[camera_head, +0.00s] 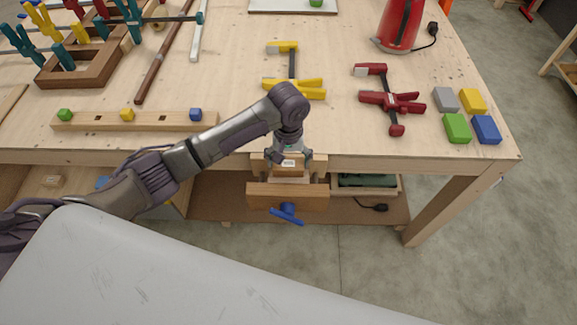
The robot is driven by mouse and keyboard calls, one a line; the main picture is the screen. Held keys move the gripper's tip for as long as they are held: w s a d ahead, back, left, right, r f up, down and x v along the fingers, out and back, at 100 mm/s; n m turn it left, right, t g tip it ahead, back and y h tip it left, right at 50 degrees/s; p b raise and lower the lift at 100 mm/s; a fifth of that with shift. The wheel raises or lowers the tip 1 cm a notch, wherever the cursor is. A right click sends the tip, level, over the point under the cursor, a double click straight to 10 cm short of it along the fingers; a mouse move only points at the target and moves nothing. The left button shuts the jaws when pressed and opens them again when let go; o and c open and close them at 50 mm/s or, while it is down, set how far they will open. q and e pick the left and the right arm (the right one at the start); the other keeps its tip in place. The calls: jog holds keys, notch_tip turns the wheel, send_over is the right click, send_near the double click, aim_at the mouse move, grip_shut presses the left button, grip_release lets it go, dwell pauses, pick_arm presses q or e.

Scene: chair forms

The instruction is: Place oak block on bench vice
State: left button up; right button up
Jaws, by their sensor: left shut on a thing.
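The bench vice (262,197) is fixed to the front edge of the workbench. It has a wide wooden front jaw and a blue handle (287,213). My left gripper (289,160) points down over the vice, just behind its front jaw. It is shut on a small wooden block, the oak block (289,171), mostly hidden by the fingers and the vice. I cannot tell whether the block touches the vice. My right gripper is not in view.
A wooden rail (80,121) with coloured knobs lies left on the workbench (225,65). Yellow (291,70) and red clamps (391,101) lie behind and right of the vice. Several coloured blocks (457,128) sit near the right corner. A red kettle (398,25) stands at the back right.

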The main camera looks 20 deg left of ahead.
aim_at(288, 169)
pick_arm(q)
jog(key=shift+w+f, duration=0.1)
jog(key=shift+f, duration=0.15)
notch_tip(288, 169, down, 3)
jog(key=shift+f+p, duration=0.1)
jog(key=shift+p, duration=0.35)
jog(key=shift+f, duration=0.35)
jog(key=o, duration=0.9)
jog(key=shift+o, duration=0.2)
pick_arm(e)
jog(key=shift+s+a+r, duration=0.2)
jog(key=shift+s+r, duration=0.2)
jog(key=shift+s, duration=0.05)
